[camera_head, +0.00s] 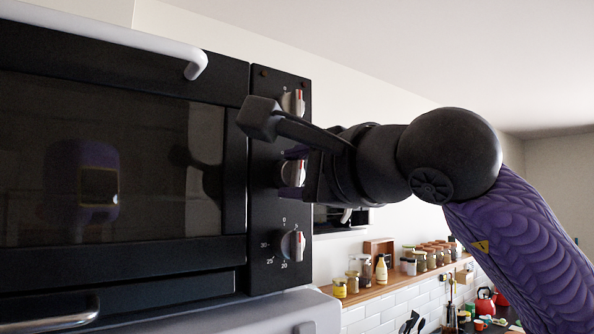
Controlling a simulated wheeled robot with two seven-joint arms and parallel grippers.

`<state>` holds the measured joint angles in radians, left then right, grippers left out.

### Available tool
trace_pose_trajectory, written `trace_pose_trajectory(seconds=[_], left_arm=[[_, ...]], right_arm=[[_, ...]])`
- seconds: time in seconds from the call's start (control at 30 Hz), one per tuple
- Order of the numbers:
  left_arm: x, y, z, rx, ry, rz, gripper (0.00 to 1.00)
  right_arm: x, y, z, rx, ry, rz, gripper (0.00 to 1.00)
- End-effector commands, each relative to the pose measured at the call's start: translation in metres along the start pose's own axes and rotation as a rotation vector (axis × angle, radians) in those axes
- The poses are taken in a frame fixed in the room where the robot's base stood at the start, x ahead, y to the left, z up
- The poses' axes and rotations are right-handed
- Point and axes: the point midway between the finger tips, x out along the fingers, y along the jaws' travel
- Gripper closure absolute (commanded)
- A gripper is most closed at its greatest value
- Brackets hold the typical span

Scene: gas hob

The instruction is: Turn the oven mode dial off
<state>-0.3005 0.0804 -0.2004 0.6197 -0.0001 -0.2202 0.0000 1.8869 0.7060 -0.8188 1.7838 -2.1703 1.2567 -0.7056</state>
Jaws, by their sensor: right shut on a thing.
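The top dial (297,102) and the bottom dial (293,245) stand clear of the gripper. The middle dial (291,173) is partly covered by my right gripper, and its setting is hard to read. I cannot tell from labels which one is the oven mode dial. My right gripper (280,150) comes in from the right and is shut on the middle dial. One dark finger shows in front of the panel; the other finger's contact is hidden. My left gripper is out of view.
The oven's dark glass door (100,160) fills the left, with a white handle (110,38) along its top. A wooden shelf (385,284) with jars and bottles runs along the wall behind. Free air lies below my right arm.

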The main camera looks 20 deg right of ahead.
Motion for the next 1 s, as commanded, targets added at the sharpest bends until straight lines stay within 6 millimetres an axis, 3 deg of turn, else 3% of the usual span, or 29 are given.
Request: trace_pose_trajectory(seconds=[0.4,0.93,0.97,1.0], left_arm=[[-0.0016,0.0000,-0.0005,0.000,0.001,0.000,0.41],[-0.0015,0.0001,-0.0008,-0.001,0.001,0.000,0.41],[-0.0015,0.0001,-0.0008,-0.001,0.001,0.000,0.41],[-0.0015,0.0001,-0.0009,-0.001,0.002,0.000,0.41]], right_arm=[[0.0002,0.0014,0.0001,-0.162,-0.001,0.003,1.00],[0.0005,0.0023,0.0001,-0.183,-0.001,0.005,1.00],[0.0005,0.0024,0.0001,-0.183,-0.001,0.006,0.46],[0.0005,0.0023,0.0001,-0.183,-0.001,0.005,0.38]])
